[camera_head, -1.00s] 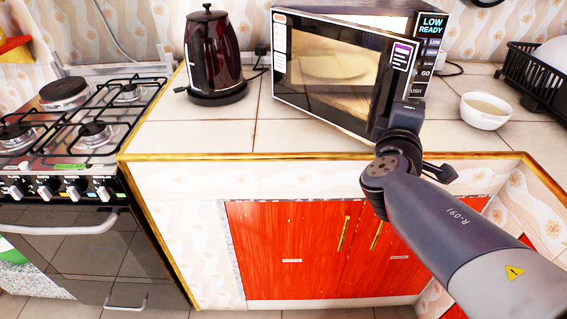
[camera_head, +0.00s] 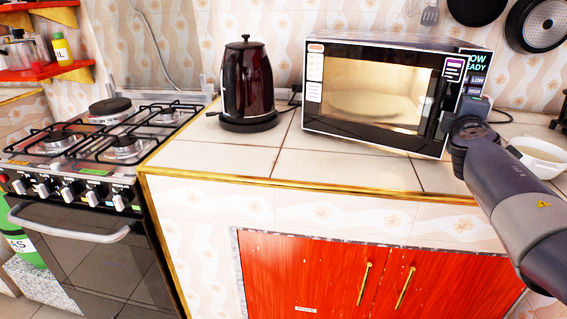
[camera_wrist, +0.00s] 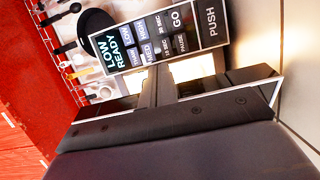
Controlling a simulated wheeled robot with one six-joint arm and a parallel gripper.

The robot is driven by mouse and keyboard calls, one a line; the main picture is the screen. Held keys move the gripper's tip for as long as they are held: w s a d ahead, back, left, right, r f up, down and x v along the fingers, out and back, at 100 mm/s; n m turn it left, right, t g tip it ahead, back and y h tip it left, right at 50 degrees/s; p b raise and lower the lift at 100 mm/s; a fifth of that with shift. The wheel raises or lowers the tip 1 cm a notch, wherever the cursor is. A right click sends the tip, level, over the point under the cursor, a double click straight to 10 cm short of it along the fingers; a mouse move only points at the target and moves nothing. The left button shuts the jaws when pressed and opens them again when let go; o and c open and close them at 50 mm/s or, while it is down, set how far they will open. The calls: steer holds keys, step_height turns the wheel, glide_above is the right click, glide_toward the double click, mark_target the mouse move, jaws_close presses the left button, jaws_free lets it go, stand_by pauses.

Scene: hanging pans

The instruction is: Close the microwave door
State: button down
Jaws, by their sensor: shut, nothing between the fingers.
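The microwave (camera_head: 395,95) stands on the tiled counter, its lit inside showing through the door glass. Its door (camera_head: 368,90) is slightly ajar, its right edge just in front of the control panel (camera_head: 474,75). In the wrist view, the panel (camera_wrist: 150,45) shows LOW READY, GO and PUSH, with lit interior between it and the door edge. My gripper (camera_wrist: 157,88) is shut and empty. In the head view, it is at the door's right edge, largely hidden by my wrist; I cannot tell whether it touches the door.
A dark red kettle (camera_head: 247,85) stands left of the microwave and a gas stove (camera_head: 110,140) further left. A white bowl (camera_head: 540,155) is at the right, partly behind my arm. Pans (camera_head: 540,25) hang above right. The counter front is clear.

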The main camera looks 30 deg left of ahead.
steer(key=shift+w+a, duration=0.1)
steer(key=shift+w, duration=1.95)
